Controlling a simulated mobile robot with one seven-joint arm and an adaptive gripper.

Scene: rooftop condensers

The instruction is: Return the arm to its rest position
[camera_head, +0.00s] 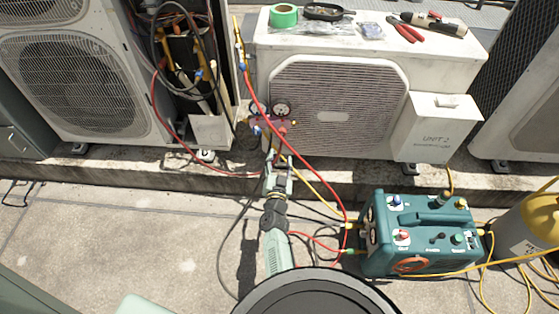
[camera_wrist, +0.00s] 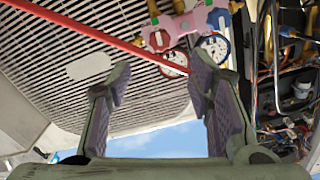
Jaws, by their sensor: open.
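My gripper (camera_head: 277,165) reaches out from the bottom middle of the head view toward the condenser front. In the wrist view my gripper (camera_wrist: 160,95) shows two fingers spread apart with nothing between them. Beyond the fingers is a gauge manifold (camera_head: 272,120) with two round dials and a pinkish body; it also shows in the wrist view (camera_wrist: 190,30). In the head view the manifold sits just past the fingertips. I cannot tell whether the fingers touch it.
A red hose (camera_head: 300,150) and yellow hoses run close beside my arm. A teal recovery machine (camera_head: 420,235) stands at right, near a tank (camera_head: 528,235). The condenser unit (camera_head: 338,105) is ahead, with tools on top. The concrete floor (camera_head: 130,235) at left is mostly clear.

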